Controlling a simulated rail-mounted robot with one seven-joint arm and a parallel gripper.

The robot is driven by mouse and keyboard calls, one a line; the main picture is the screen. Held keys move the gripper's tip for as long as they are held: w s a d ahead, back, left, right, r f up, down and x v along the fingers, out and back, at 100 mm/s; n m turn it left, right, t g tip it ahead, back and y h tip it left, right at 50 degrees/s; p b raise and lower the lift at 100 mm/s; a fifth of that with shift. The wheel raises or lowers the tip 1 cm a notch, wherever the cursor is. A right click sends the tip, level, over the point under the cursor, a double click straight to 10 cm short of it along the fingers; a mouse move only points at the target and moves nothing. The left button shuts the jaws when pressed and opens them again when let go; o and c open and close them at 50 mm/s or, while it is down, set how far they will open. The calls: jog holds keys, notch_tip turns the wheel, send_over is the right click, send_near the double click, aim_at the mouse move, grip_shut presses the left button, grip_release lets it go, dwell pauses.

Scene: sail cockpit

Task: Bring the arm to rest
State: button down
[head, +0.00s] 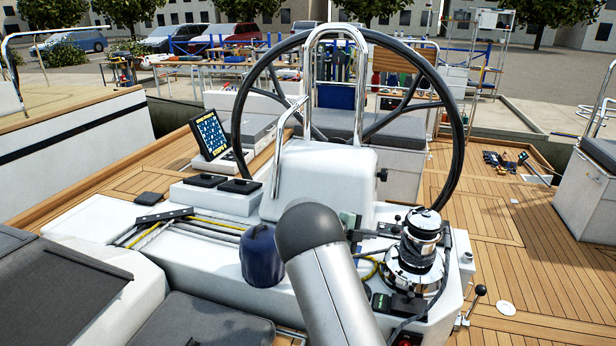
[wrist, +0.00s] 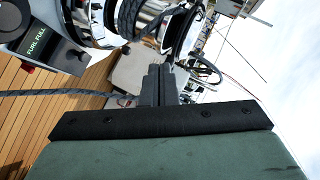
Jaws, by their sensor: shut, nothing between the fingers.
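My gripper (wrist: 160,72) shows in the wrist view with its two dark fingers together and nothing between them. Its dark green palm fills the bottom of that view. Past the fingertips stands the chrome winch (wrist: 92,28), with dark rope wrapped around it; I cannot tell how far it is from the fingers. In the head view, my grey arm rises from the bottom edge in front of the white console, left of the winch (head: 416,250).
A black steering wheel (head: 456,130) and steel rail (head: 366,75) stand behind the console. A blue cylindrical bag (head: 262,257) is close left of my arm. A lever (head: 478,293) stands at right. A block labelled "FURL FULL" (wrist: 40,46) is beside the winch. Teak deck (head: 500,225) lies open at right.

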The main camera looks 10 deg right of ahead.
jog(key=s+a+r+m+g+y, duration=0.2)
jog(key=s+a+r+m+y, duration=0.15)
jog(key=s+m, duration=0.7)
jog(key=s+a+r+m+g+y, duration=0.1)
jog(key=s+a+r+m+y, duration=0.2)
jog(key=s+m, duration=0.8)
jog(key=s+a+m+y, duration=0.3)
jog(key=s+a+m, duration=0.2)
jog(key=s+m, duration=0.5)
jog(key=s+a+m+y, duration=0.3)
jog(key=s+a+m, duration=0.2)
jog(key=s+m, duration=0.5)
jog(key=shift+s+r+m+t+y, duration=0.15)
jog(key=shift+r+m+t+y, duration=0.25)
jog(key=shift+m, duration=0.25)
jog(key=shift+a, duration=0.1)
